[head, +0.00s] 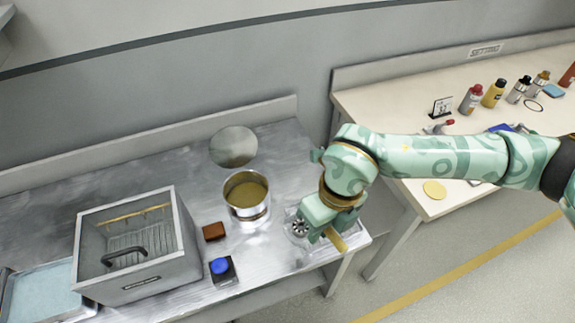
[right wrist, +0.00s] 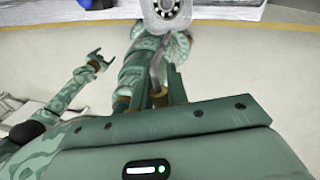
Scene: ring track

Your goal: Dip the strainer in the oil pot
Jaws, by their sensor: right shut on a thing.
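The oil pot (head: 250,212) is a round metal pot with yellow-brown oil inside, standing upright on the metal counter in the head view. My right gripper (head: 326,230) is to the right of the pot, low over the counter's right end and apart from the pot. It is shut on what looks like the strainer; a grey curved handle (right wrist: 158,66) shows in the right wrist view. A grey piece with a ring of dark holes (head: 298,227) shows beside the gripper. My arm hides much of the strainer. My left gripper (right wrist: 96,60) appears in the right wrist view with its fingers apart.
A grey box with a black handle (head: 150,282) stands on the counter (head: 195,190) at left. A brown block (head: 214,231) and a blue button (head: 221,266) lie between box and pot. A round metal disc (head: 233,146) is behind the pot. A pale table (head: 400,100) holds several bottles.

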